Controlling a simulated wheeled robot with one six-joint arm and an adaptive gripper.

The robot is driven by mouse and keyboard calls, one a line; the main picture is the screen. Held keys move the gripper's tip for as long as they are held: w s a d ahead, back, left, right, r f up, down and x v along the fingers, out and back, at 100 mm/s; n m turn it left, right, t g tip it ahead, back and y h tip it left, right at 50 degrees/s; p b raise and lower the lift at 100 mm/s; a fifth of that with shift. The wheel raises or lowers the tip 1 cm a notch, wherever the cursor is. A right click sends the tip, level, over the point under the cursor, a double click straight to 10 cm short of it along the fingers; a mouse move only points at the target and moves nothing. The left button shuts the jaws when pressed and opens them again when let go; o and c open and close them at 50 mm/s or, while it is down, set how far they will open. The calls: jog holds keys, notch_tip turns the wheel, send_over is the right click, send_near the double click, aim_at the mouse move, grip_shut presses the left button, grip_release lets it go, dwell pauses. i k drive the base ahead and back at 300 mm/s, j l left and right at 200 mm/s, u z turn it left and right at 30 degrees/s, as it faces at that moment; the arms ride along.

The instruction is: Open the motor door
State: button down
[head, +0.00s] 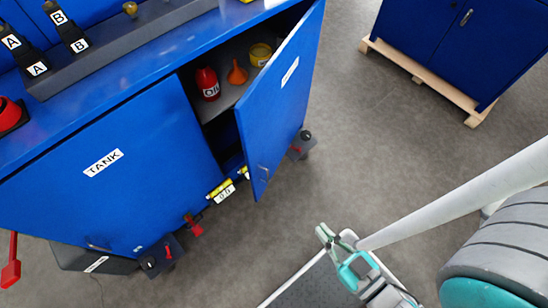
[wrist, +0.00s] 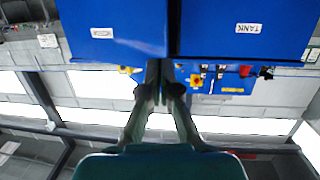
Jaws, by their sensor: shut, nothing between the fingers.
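The motor door (head: 280,100) is a blue cabinet door with a white label, standing swung partway open in the head view. Its small handle (head: 263,172) is near the lower free edge. In the wrist view, which is upside down, the motor door (wrist: 110,15) is at upper left and the closed tank door (wrist: 240,15) at upper right; the tank door (head: 110,185) is also in the head view. My gripper (head: 327,234) is shut and empty, out in front of the door and apart from it in the head view. Its fingertips (wrist: 159,70) overlap the door's bottom picture edge in the wrist view.
Inside the open compartment are a red oil bottle (head: 208,83), an orange funnel (head: 237,72) and a yellow tin (head: 260,54). A second blue cabinet (head: 470,40) stands on a wooden pallet at upper right. Grey floor (head: 370,150) between them is clear.

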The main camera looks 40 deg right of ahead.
aim_at(271, 112)
jog(key=i+j, duration=0.1)
jog(key=j, duration=0.3)
jog(key=i+j, duration=0.1)
jog(key=j, duration=0.3)
jog(key=i+j, duration=0.1)
jog(key=j, duration=0.3)
jog(key=i+j, duration=0.1)
jog(key=j, duration=0.3)
